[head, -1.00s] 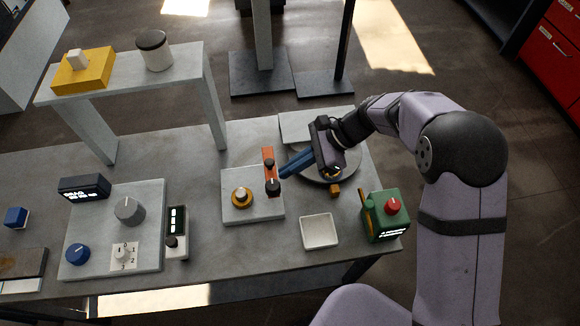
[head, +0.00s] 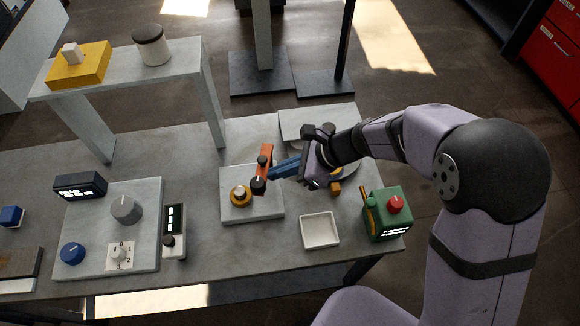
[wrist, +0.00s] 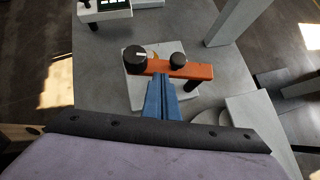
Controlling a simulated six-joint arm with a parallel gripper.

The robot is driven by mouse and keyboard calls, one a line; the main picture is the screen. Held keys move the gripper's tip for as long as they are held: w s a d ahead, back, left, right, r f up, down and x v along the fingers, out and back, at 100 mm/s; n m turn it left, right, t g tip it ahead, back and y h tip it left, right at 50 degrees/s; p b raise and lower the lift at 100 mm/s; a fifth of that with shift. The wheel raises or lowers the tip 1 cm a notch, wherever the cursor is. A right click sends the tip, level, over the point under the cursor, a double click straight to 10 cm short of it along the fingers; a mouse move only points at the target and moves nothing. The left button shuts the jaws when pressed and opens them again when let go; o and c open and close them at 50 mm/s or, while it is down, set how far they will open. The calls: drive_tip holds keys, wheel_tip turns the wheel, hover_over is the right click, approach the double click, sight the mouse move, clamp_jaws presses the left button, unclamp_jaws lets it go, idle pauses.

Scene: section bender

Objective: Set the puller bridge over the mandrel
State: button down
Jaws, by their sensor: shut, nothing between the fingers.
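The puller bridge (head: 265,153) is an orange bar with black knobs. It stands over the right part of a pale base plate (head: 268,208). The brass-ringed mandrel (head: 241,195) is on that plate, left of and nearer than the bar's near end. My gripper (head: 273,174) has its blue fingers shut and empty, with the tips against or very close to the bar's right side. In the wrist view the fingertips (wrist: 162,80) meet the near edge of the orange bar (wrist: 200,71); contact is not certain. The mandrel is mostly hidden there behind the bar and large knob.
A white square tray (head: 320,231) and a green box with a red button (head: 387,214) stand front right. A small orange block (head: 336,187) lies by the grey disc under my arm. A control panel (head: 140,246) stands left, and a raised shelf (head: 120,75) behind it.

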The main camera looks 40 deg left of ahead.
drive_tip(key=s+m+t+b, duration=0.1)
drive_tip(key=a+m+t+b, duration=0.1)
drive_tip(key=s+a+m+b, duration=0.1)
drive_tip(key=shift+s+a+f+m+t+y, duration=0.1)
drive_tip(key=shift+s+f+m+t+y, duration=0.05)
drive_tip(key=shift+s+m+t+y, duration=0.2)
drive_tip(key=shift+s+a+b, duration=0.15)
drive_tip(key=shift+a+b, duration=0.15)
drive_tip(key=shift+a, duration=0.25)
drive_tip(key=shift+d, duration=0.4)
drive_tip(key=d+b, duration=0.1)
drive_tip(key=d, duration=0.3)
drive_tip(key=p, duration=0.2)
approach(263, 176)
drive_tip(key=shift+s+d+r, duration=0.3)
drive_tip(key=shift+d+r, duration=0.05)
drive_tip(key=shift+d, duration=0.3)
drive_tip(key=shift+s+d+r, duration=0.25)
drive_tip(key=shift+d+r, duration=0.05)
drive_tip(key=shift+d, duration=0.4)
drive_tip(key=shift+s+d+r, duration=0.3)
drive_tip(key=shift+d+r, duration=0.05)
drive_tip(key=shift+d, duration=0.3)
